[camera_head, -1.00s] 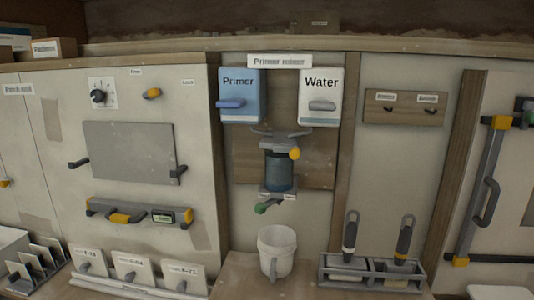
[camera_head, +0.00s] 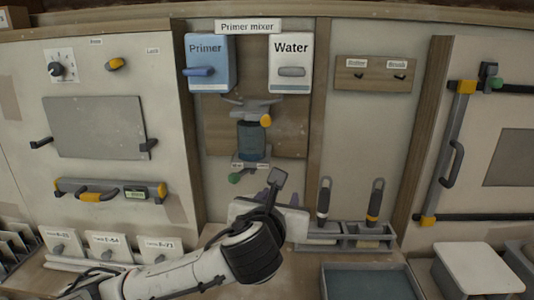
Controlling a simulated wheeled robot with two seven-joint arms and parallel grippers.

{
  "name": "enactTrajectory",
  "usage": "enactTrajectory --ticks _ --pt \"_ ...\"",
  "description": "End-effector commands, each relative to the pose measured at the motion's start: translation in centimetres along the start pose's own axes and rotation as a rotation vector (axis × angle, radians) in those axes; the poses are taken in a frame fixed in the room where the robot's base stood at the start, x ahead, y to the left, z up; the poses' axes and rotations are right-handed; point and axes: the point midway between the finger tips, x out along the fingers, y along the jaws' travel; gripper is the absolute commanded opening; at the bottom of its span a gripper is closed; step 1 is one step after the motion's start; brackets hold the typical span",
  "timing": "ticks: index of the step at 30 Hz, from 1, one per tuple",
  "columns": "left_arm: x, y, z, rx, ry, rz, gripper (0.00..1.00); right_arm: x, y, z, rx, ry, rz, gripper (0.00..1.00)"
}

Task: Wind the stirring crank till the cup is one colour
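The primer mixer's clear cup (camera_head: 251,142) hangs on the wooden back board. It looks dark blue-grey; I cannot tell whether its contents show more than one colour. A yellow-orange knob (camera_head: 266,120), which looks like the stirring crank's handle, sits at its upper right. A green-ended lever (camera_head: 236,178) is below it. My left gripper (camera_head: 272,188) is below and to the right of the mixer, apart from the knob, and its finger gap does not show clearly. My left arm hides the place where the white handled cup stood. My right gripper is out of view.
The Primer tank (camera_head: 210,55) and Water tank (camera_head: 291,55) hang above the mixer, with levers in front. A grey rack (camera_head: 345,238) with two upright brush-like tools stands to the right. A dark tray (camera_head: 370,282) and a white-lidded box (camera_head: 478,270) are at front right.

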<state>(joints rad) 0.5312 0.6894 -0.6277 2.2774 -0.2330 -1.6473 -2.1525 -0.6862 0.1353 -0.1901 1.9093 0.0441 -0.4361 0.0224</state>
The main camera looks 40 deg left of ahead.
Motion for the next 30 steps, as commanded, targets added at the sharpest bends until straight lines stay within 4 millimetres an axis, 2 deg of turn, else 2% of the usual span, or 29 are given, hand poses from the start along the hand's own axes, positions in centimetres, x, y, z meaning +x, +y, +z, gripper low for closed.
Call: enactTrajectory --ticks 1,3,6,9,14,24,30 --pt "0.3 0.9 3.2 0.143 -0.071 0.038 0.40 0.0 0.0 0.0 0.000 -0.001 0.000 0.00" --pt "0.4 2.1 6.5 0.329 -0.138 0.095 0.40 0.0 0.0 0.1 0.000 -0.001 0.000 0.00" --pt "0.3 3.5 10.0 0.525 -0.196 0.174 0.40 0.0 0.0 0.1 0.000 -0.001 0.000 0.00" --pt "0.1 4.3 12.0 0.642 -0.222 0.227 0.40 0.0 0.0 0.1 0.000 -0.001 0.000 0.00" --pt "0.7 4.9 13.2 0.705 -0.231 0.257 0.40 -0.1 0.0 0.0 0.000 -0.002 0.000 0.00" --pt "6.3 5.8 14.9 0.702 -0.229 0.255 0.40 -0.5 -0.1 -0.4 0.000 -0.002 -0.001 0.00" --pt "8.8 6.1 15.7 0.700 -0.230 0.253 0.40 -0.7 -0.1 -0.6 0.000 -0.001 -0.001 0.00"
